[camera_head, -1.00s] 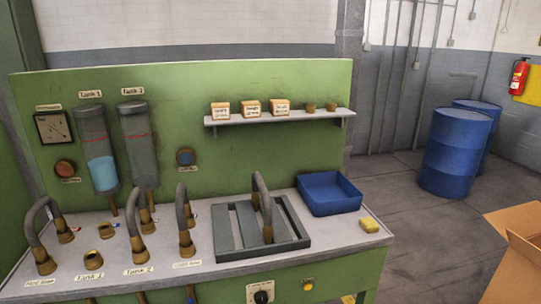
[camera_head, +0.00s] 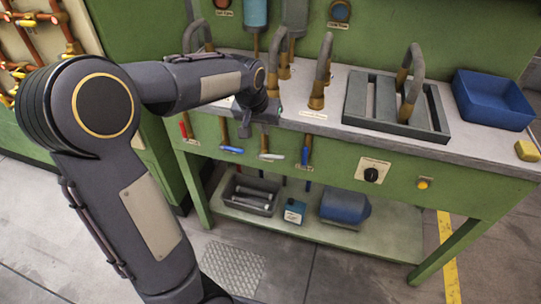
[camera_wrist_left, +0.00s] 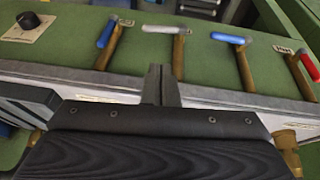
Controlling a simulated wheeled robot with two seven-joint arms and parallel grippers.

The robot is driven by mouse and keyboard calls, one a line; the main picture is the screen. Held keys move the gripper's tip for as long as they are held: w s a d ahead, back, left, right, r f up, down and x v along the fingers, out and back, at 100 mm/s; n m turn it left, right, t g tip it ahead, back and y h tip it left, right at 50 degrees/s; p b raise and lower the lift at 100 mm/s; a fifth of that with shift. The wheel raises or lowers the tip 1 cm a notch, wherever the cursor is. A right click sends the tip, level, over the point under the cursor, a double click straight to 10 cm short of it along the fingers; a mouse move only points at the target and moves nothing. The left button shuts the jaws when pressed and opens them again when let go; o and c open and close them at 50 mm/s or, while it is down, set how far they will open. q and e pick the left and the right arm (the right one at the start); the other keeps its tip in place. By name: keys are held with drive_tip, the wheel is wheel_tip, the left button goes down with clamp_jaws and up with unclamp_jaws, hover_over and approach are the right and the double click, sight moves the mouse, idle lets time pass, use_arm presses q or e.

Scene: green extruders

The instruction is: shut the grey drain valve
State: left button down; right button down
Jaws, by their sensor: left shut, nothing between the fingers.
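The grey drain valve has a pale grey lever (camera_head: 271,156) on a brown pipe below the bench's front edge. Its lever (camera_wrist_left: 165,29) also shows in the left wrist view and lies crosswise to its pipe. My left gripper (camera_head: 254,128) is in front of the bench edge, above the valve levers. In the left wrist view its fingers (camera_wrist_left: 162,85) are together and empty, apart from the grey lever, which appears beyond their tips. My right gripper is not in view.
Blue levers (camera_head: 231,150) (camera_head: 305,156) flank the grey one, and a red lever (camera_head: 184,130) is further left. A black knob (camera_head: 371,174) is on the panel at right. A lower shelf holds a grey tray (camera_head: 250,193) and a blue container (camera_head: 345,206). Bent hoses stand on the bench.

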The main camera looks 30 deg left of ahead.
use_arm(q)
drive_tip(key=f, duration=0.1)
approach(277, 159)
drive_tip(key=x, duration=0.4)
drive_tip(key=a+x, duration=0.1)
drive_tip(key=x, duration=0.1)
drive_tip(key=shift+w+a, duration=0.1)
drive_tip(key=shift+w, duration=0.35)
drive_tip(key=shift+w+d+f+b, duration=0.1)
drive_tip(key=shift+d+f+b, duration=0.2)
drive_tip(key=shift+f+b, duration=0.7)
drive_tip(key=shift+d+b, duration=0.15)
drive_tip(key=shift+b, duration=0.15)
drive_tip(key=shift+d+r, duration=0.1)
